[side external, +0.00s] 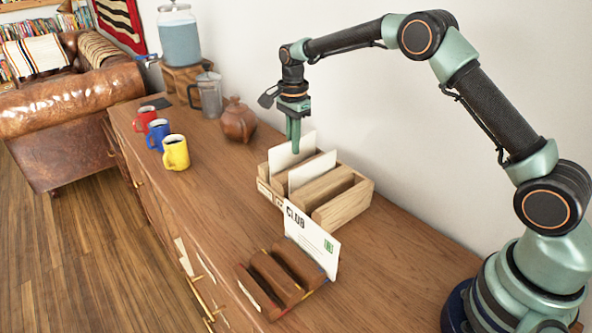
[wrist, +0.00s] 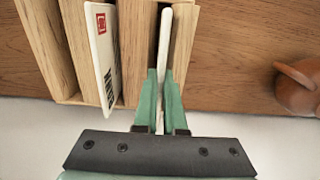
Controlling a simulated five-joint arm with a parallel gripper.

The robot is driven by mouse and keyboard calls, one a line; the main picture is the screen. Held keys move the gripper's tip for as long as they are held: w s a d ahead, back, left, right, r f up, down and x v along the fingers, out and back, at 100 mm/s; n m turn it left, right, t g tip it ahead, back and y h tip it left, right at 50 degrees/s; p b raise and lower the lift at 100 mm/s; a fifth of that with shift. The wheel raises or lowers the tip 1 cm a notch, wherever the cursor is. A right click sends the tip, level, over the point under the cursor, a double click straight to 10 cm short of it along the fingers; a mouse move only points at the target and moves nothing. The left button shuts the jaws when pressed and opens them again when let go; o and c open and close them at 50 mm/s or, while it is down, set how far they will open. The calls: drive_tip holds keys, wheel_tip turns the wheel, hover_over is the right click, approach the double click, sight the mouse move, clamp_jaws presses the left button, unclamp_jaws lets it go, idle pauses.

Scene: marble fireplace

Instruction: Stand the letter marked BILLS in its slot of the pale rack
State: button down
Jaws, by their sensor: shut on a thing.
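The pale wooden rack (side external: 345,208) stands against the wall, and its dividers (wrist: 75,40) show in the wrist view. My gripper (side external: 294,148) is over its far end, pointing down, shut on a white letter (side external: 283,158). In the wrist view this letter (wrist: 164,30) is edge-on between my fingers (wrist: 161,82), in line with the far-end slot and apparently down in it. Its marking cannot be read. A second white letter (side external: 312,172) stands in the neighbouring slot; in the wrist view it has a red stamp (wrist: 101,24) and partly hidden dark print.
A dark rack (side external: 268,282) in front holds a letter marked CLUB (side external: 311,243). A brown teapot (side external: 238,120) stands left of the pale rack. Yellow (side external: 176,153), blue and red mugs stand further left. The wall is close behind; the counter's middle is clear.

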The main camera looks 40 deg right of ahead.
drive_tip(key=shift+f, duration=0.3)
drive_tip(key=shift+f, duration=0.35)
drive_tip(key=shift+f, duration=0.1)
drive_tip(key=c, duration=0.9)
unclamp_jaws()
drive_tip(key=shift+r, duration=4.45)
